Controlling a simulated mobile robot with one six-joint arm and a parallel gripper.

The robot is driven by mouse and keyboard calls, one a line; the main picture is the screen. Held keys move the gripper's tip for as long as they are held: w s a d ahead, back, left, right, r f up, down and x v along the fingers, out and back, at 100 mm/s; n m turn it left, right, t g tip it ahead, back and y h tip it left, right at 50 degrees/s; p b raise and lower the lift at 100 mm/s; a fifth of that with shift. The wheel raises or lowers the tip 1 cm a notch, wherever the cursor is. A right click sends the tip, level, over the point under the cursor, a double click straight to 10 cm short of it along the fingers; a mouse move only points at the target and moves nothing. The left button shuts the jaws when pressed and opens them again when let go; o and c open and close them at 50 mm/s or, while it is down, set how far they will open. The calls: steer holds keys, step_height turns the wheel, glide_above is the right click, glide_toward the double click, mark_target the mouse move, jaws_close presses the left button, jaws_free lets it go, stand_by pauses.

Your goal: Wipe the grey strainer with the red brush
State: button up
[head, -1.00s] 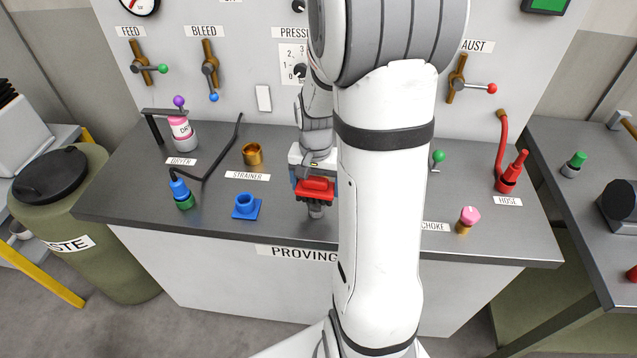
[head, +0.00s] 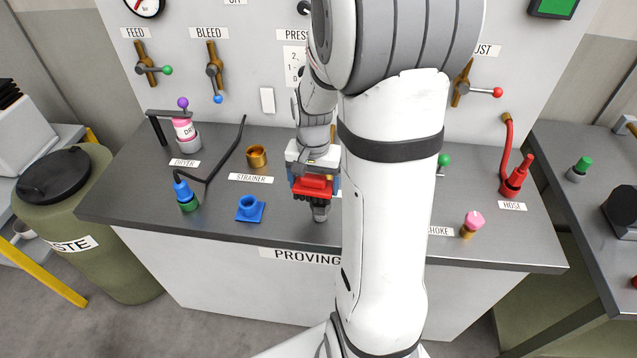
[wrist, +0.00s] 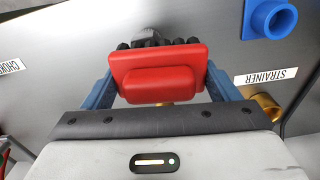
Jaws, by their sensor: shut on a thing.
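My gripper (head: 314,178) is shut on the red brush (head: 313,188), its blue fingers at both sides of the red block. In the wrist view the brush (wrist: 158,72) has dark bristles along its far edge.
On the bench (head: 290,237), a blue fitting (head: 250,208) and a brass ring (head: 257,156) stand left of my gripper. A blue-green bottle (head: 186,196) is farther left. A pink-topped knob (head: 472,222) and a red hose nozzle (head: 516,177) are right. My arm hides the bench's middle right.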

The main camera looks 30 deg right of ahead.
steer(key=shift+s+r, duration=0.1)
steer(key=shift+r, duration=0.7)
step_height(320, 180, up, 2)
steer(key=shift+r+p, duration=0.1)
steer(key=shift+p, duration=0.95)
steer(key=shift+r+p, duration=0.9)
steer(key=shift+r, duration=0.45)
